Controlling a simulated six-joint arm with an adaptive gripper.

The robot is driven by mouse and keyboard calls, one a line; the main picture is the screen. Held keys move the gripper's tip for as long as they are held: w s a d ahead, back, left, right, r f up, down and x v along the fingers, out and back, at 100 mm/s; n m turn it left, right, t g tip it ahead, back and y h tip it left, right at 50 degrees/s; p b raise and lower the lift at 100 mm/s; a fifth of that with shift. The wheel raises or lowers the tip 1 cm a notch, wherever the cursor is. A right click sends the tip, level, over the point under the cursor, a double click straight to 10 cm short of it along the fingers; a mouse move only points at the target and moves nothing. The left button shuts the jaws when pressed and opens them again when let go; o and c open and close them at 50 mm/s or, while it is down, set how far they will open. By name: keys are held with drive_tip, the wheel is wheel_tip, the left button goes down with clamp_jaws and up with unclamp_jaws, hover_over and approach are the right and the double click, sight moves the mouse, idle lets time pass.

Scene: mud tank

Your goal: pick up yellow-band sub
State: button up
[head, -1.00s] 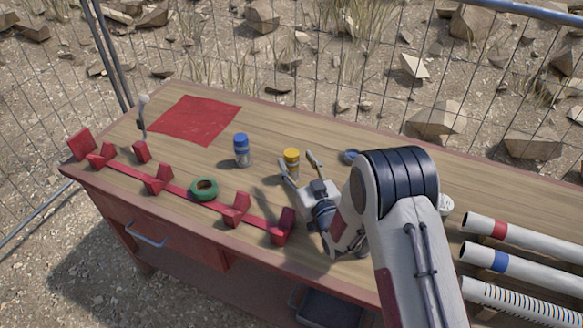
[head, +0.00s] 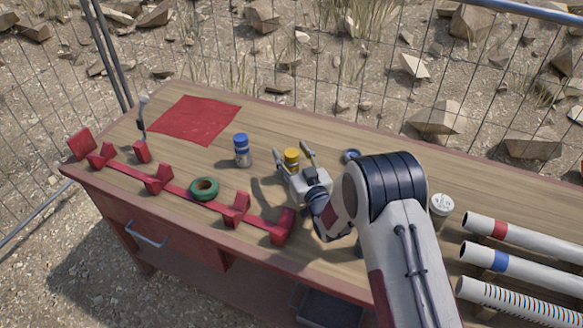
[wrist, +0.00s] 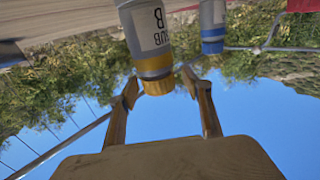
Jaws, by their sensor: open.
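The yellow-band sub is a small grey cylinder with a yellow cap (head: 291,155), standing on the wooden bench; my gripper hides its lower part in the head view. In the wrist view, the yellow-band sub (wrist: 153,50) shows a white label reading "SUB B" and a yellow band, just beyond and between the fingertips. My gripper (head: 292,163) is open, its two fingers spread on either side of the sub. The fingers also show in the wrist view (wrist: 161,90). I cannot tell if either finger touches it.
A blue-capped sub (head: 241,150) stands to the left, also seen in the wrist view (wrist: 212,25). A red rack (head: 160,180) with a green ring (head: 204,188) runs along the front edge. A red cloth (head: 195,120) lies at the back left. Banded pipes (head: 515,235) lie right.

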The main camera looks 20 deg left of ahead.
clamp_jaws()
drive_tip(key=shift+r, duration=0.1)
drive_tip(key=shift+r, duration=0.1)
drive_tip(key=shift+r, duration=4.9)
